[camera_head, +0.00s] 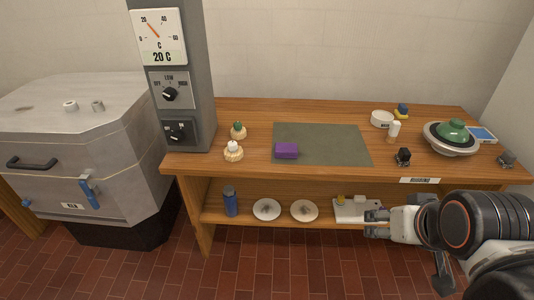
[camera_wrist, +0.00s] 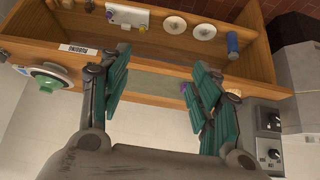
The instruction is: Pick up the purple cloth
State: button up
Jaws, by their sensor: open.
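The purple cloth (camera_head: 287,151) is a small folded block on the grey-green mat (camera_head: 330,145), near the mat's front left corner on the wooden bench top. In the wrist view, which looks upside down, a bit of purple (camera_wrist: 184,88) shows beside one finger; the rest seems hidden behind that finger. My gripper (camera_head: 376,223) is in front of the bench at about lower-shelf height, to the right of the cloth and apart from it. In the wrist view my gripper (camera_wrist: 157,60) has its green-padded fingers spread, with nothing between them.
Two small pots (camera_head: 234,152) stand left of the mat. A white bottle (camera_head: 394,130), a dark block (camera_head: 403,157) and a green-lidded bowl (camera_head: 451,137) stand right of it. The lower shelf holds a blue bottle (camera_head: 230,200) and two plates (camera_head: 304,210). A grey column (camera_head: 185,75) rises at the left.

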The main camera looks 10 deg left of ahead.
aim_at(282, 150)
jog(key=i+u, duration=0.35)
jog(key=i, duration=0.3)
jog(key=i+l+u, duration=0.35)
jog(key=i, duration=0.25)
jog(key=j, duration=0.1)
